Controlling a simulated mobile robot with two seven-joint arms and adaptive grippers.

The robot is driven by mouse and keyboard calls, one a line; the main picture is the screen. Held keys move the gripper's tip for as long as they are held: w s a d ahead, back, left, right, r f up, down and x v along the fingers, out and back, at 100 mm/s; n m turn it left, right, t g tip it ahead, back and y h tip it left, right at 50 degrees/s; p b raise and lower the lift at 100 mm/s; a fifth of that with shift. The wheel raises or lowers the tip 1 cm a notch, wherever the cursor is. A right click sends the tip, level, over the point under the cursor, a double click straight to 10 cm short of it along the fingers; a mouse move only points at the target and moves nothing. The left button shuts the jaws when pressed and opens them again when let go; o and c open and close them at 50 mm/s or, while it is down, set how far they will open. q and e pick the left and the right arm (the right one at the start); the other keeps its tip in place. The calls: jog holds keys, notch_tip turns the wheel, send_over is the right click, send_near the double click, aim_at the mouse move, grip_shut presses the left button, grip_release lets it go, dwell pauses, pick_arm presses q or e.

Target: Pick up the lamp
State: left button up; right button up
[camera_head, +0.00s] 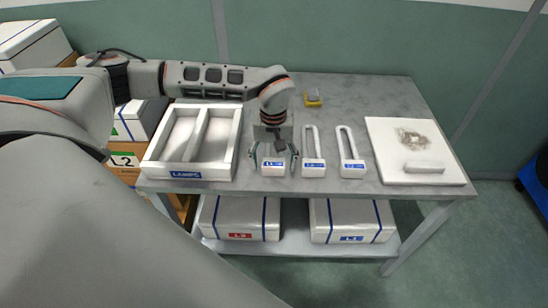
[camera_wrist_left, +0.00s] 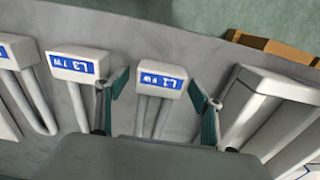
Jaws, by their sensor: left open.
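Three white U-shaped lamps with blue labels lie in a row on the grey table. The leftmost lamp (camera_head: 273,168), labelled L1, lies under my left gripper (camera_head: 273,160). The middle lamp (camera_head: 313,168) and the right lamp (camera_head: 352,168) lie to its right. In the left wrist view, the L1 lamp's base (camera_wrist_left: 164,71) shows between the two open green-edged fingers of the left gripper (camera_wrist_left: 158,82), with a gap on each side. Its tubes are partly hidden by my gripper body. A neighbouring lamp (camera_wrist_left: 75,64) lies just left of one finger. My right gripper is out of view.
A white two-compartment tray (camera_head: 237,150) labelled LAMPS stands close left of the gripper. A white board (camera_head: 385,145) with small pieces lies at the right. A small yellow-and-grey object (camera_head: 313,97) sits at the back. Boxes stand on the lower shelf (camera_head: 290,240).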

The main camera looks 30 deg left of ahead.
pick_arm(q)
jog(key=shift+c, duration=0.4)
jog(key=c, duration=1.2)
jog(key=shift+r, duration=0.1)
